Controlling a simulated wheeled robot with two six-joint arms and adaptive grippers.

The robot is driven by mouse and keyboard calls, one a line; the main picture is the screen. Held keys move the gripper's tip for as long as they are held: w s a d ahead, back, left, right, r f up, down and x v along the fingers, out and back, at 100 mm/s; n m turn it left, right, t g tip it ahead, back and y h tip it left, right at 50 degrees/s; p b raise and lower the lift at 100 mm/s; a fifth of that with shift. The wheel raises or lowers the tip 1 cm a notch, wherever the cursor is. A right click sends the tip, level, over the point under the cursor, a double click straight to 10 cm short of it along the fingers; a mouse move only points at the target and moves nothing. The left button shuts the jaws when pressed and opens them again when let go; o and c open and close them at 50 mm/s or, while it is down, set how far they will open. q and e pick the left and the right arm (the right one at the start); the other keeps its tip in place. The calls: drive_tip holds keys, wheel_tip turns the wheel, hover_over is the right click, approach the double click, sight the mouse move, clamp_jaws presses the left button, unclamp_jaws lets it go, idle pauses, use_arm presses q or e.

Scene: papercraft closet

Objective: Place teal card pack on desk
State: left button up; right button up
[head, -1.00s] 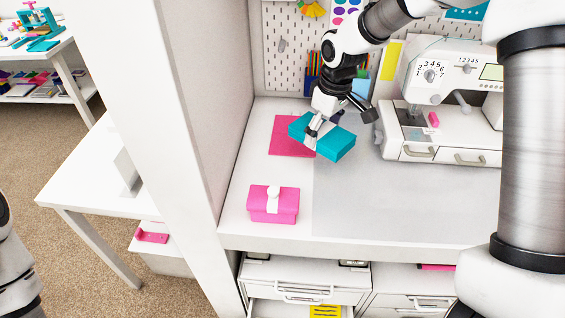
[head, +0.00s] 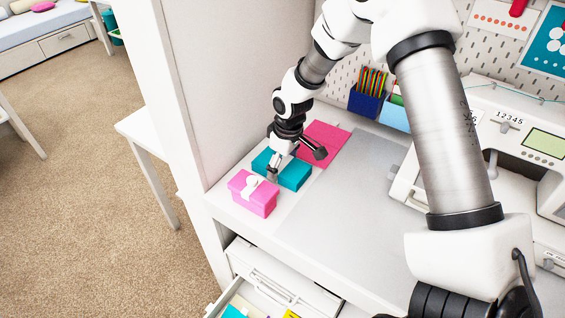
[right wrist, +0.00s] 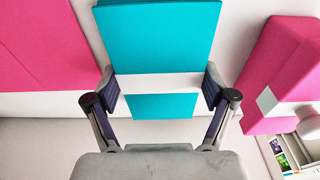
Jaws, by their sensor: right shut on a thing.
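The teal card pack (head: 293,174) is a flat teal box with a white band, seen large in the right wrist view (right wrist: 158,40). My right gripper (head: 273,172) is shut on it, with one finger on each side of the banded part in the right wrist view (right wrist: 160,88). The pack is at the left part of the white desk (head: 228,207), between a pink box and a pink sheet. It looks level and at or very near the desktop; I cannot tell whether it touches. My left gripper is not in view.
The pink box (head: 254,196) with a white ribbon stands close in front of the pack. The pink sheet (head: 327,142) lies behind it. A grey mat (head: 335,210) to the right is clear. A white side panel (head: 215,90) bounds the left. An open drawer (head: 255,297) is below.

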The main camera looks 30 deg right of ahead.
sight(287, 167)
drive_tip(key=shift+s, duration=0.15)
drive_tip(key=o, duration=1.1)
drive_tip(key=shift+s, duration=0.1)
drive_tip(key=shift+o, duration=0.5)
drive_tip(key=shift+f, duration=0.1)
drive_tip(key=shift+r, duration=0.25)
wheel_tip(287, 167, up, 12)
drive_tip(key=s+b, duration=0.1)
drive_tip(key=shift+d+b, duration=0.25)
drive_tip(key=shift+b, duration=0.05)
drive_tip(key=shift+f, duration=0.1)
